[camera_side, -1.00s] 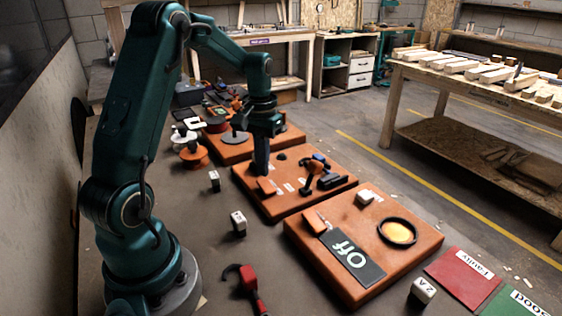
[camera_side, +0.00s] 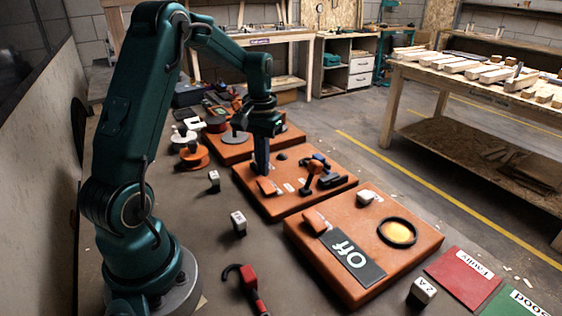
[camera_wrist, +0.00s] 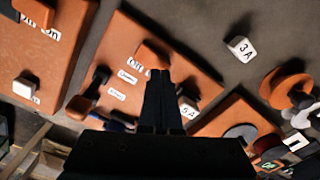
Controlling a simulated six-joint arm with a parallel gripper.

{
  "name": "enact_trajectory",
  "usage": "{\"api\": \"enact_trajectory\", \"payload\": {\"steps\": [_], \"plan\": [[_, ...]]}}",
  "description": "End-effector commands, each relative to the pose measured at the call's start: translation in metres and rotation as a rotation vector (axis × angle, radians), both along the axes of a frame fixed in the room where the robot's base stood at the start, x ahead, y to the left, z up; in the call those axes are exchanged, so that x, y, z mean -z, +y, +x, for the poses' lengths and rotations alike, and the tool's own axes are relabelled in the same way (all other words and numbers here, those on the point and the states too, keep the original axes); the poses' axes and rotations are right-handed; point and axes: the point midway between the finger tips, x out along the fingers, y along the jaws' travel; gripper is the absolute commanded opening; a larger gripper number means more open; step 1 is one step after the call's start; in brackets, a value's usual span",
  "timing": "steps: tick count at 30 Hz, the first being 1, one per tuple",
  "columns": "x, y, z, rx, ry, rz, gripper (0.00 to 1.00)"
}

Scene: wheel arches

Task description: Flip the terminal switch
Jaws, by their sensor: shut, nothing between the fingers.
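An orange rocker switch (camera_side: 267,187) sits on the middle orange board (camera_side: 283,208). In the wrist view the switch (camera_wrist: 153,54) lies just beyond my fingertips, with a white label (camera_wrist: 135,66) reading "On" partly visible beside it. My gripper (camera_side: 262,172) is shut and empty, pointing down over the board's left part, close behind the switch. In the wrist view my gripper (camera_wrist: 158,72) overlaps the edge of the switch; I cannot tell whether they touch. Which switch is called the terminal one is not marked in what I can read.
The near board (camera_side: 290,235) carries another orange switch (camera_side: 314,221), an "Off" sign (camera_side: 352,257) and a yellow disc (camera_side: 398,233). White fuse blocks (camera_side: 238,222) and a red-handled tool (camera_side: 250,285) lie on the table.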

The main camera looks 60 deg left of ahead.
Motion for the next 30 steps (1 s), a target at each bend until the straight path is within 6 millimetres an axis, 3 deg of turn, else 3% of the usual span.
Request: {"api": "enact_trajectory", "payload": {"steps": [30], "plan": [[0.0072, 0.0001, 0.0001, 0.000, 0.001, 0.000, 0.00]]}}
